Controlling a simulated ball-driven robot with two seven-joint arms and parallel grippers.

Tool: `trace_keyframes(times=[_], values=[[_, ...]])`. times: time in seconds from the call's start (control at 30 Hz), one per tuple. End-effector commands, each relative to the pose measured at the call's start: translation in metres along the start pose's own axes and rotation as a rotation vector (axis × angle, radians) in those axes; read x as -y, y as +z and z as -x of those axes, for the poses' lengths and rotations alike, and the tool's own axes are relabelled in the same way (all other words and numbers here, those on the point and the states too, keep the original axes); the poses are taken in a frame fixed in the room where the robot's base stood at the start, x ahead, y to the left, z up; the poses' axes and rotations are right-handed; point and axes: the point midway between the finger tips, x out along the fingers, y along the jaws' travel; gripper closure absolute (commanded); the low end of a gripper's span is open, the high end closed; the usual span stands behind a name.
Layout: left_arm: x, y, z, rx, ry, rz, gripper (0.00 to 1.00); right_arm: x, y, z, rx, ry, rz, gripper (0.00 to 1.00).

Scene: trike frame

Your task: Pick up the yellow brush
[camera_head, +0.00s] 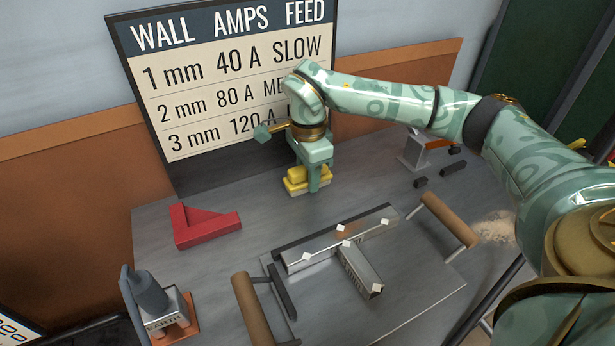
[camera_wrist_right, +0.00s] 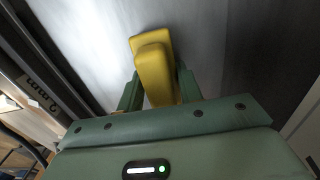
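The yellow brush (camera_head: 297,184) is on the grey metal table, in front of the sign, and appears to rest on the tabletop. My right gripper (camera_head: 317,178) points down at it, with its fingers at the brush. In the right wrist view the yellow brush (camera_wrist_right: 155,70) lies between the two green fingers of my right gripper (camera_wrist_right: 160,88), one on each side. Its raised part fills most of the gap. I cannot tell whether the fingers press on it. My left gripper is not in view.
A red angle piece (camera_head: 205,226) lies left of the brush. Metal bars (camera_head: 340,245) with white markers sit on a plate with two brown handles (camera_head: 452,220). An earth clamp (camera_head: 160,305) stands front left. The sign (camera_head: 225,75) stands close behind the brush.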

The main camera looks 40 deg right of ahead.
Motion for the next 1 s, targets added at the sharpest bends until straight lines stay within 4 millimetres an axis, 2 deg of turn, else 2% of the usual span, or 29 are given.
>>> trace_keyframes(times=[0.37, 0.47, 0.57, 0.6, 0.77, 0.83, 1.0], values=[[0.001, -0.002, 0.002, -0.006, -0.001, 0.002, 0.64, 0.000, 0.000, 0.004, 0.000, -0.001, 0.001, 0.87], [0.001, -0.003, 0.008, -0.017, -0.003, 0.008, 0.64, 0.000, 0.001, 0.014, 0.002, -0.004, 0.001, 0.87], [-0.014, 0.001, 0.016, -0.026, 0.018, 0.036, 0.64, 0.000, 0.000, 0.035, 0.002, -0.008, 0.000, 0.87], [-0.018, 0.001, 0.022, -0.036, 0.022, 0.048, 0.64, -0.001, 0.002, 0.047, 0.004, -0.010, 0.001, 0.87], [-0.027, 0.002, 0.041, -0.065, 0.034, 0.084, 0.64, -0.019, 0.034, 0.088, 0.004, -0.011, 0.007, 0.87], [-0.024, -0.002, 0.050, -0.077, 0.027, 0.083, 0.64, -0.026, 0.046, 0.106, 0.003, -0.011, 0.007, 0.87], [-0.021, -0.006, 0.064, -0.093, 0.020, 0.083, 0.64, -0.050, 0.087, 0.119, 0.002, -0.005, 0.007, 0.87]])
